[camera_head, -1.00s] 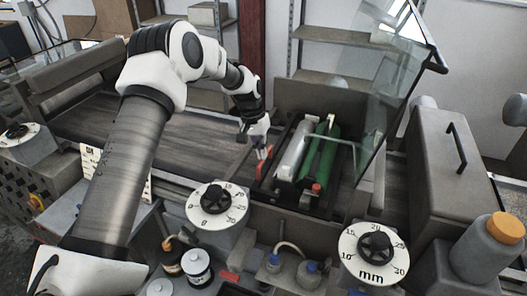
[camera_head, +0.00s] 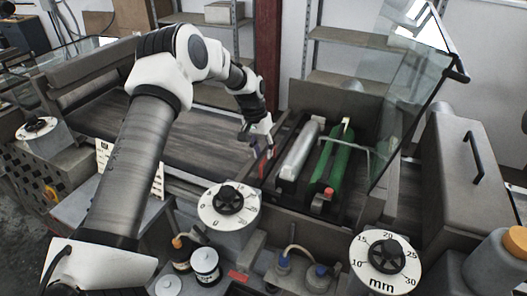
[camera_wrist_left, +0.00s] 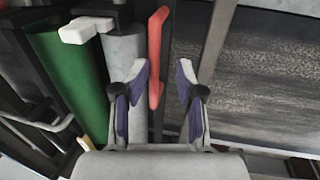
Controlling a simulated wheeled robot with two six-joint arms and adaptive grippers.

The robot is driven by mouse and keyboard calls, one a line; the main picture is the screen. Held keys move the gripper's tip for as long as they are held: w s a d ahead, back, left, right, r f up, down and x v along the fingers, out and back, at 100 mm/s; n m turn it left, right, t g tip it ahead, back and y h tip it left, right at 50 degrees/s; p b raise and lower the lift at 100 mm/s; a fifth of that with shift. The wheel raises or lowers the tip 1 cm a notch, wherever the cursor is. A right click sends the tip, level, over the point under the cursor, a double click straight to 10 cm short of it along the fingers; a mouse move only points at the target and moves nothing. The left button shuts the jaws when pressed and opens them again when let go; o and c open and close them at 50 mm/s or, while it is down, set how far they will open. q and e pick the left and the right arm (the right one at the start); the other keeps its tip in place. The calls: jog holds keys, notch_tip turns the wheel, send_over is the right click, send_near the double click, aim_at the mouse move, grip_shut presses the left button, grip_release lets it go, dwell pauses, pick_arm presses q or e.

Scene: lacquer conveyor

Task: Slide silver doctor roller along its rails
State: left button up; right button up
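The silver roller (camera_head: 298,152) lies lengthwise in the machine's open bay, left of a green roller (camera_head: 326,170), with a dark gap between them. A red lever (camera_head: 264,166) stands at the silver roller's left. My left gripper (camera_head: 259,143) is above the bay's left edge, close to this lever. In the left wrist view, its two fingers (camera_wrist_left: 163,88) are apart. The red lever (camera_wrist_left: 156,58) shows between them, and the silver roller (camera_wrist_left: 123,58) is behind the left finger. I cannot tell whether a finger touches either. My right gripper is in neither view.
A wire-like bar (camera_head: 352,143) crosses above the green roller. A raised glass cover (camera_head: 408,95) stands at the right. A white dial (camera_head: 229,207) and another marked mm (camera_head: 386,257) are in front. The dark conveyor belt (camera_head: 205,145) runs left of the bay.

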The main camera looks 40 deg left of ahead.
pick_arm(q)
notch_tip(320, 180, up, 12)
jog(key=a, duration=0.2)
jog(key=shift+s+f, duration=0.2)
jog(key=shift+f, duration=0.05)
